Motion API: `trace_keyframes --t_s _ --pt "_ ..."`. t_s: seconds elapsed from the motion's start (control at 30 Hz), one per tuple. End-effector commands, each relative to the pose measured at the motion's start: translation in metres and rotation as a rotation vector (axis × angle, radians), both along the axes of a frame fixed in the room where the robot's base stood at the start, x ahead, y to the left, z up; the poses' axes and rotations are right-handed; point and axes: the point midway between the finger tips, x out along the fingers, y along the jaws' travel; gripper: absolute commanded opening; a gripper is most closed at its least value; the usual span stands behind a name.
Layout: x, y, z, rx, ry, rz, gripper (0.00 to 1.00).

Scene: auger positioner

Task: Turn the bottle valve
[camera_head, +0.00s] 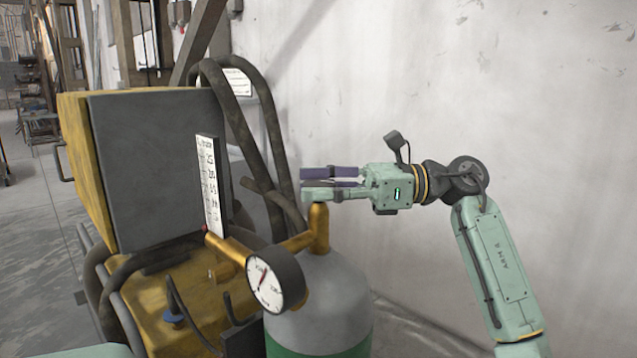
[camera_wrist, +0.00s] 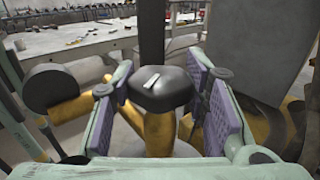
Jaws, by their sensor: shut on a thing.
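The bottle (camera_head: 335,285), grey on top with a green band below, stands in front of the wall. A brass valve stem (camera_head: 318,228) rises from its top. The valve knob (camera_wrist: 162,88) is dark, with a white mark on top, and sits on the brass stem in the wrist view. My gripper (camera_head: 331,183) reaches in from the right at the top of the stem, which hides most of the knob in the head view. In the wrist view my gripper's purple pads stand on both sides of the knob, shut on it.
A round pressure gauge (camera_head: 276,281) sits on the brass pipe left of the bottle. A yellow machine with a dark grey panel (camera_head: 155,165) and a white scale plate (camera_head: 210,185) stands at left. Thick hoses (camera_head: 262,145) loop behind it. The wall (camera_head: 450,90) is close behind my arm.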

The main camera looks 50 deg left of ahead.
Motion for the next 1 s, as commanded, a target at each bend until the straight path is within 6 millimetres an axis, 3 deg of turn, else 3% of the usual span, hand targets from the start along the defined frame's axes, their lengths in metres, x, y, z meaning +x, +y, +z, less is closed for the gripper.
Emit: trace_keyframes --t_s 0.23,0.27,0.53,0.87,1.0 --pt "0.000 0.000 0.000 0.001 0.001 -0.001 0.14" --pt "0.000 0.000 0.000 0.001 0.001 -0.001 0.42" --pt "0.000 0.000 0.000 0.000 0.000 -0.001 0.60" --pt "0.001 -0.001 0.000 0.000 0.000 -0.002 0.61" --pt "0.013 -0.008 0.001 0.000 0.002 -0.004 0.61"
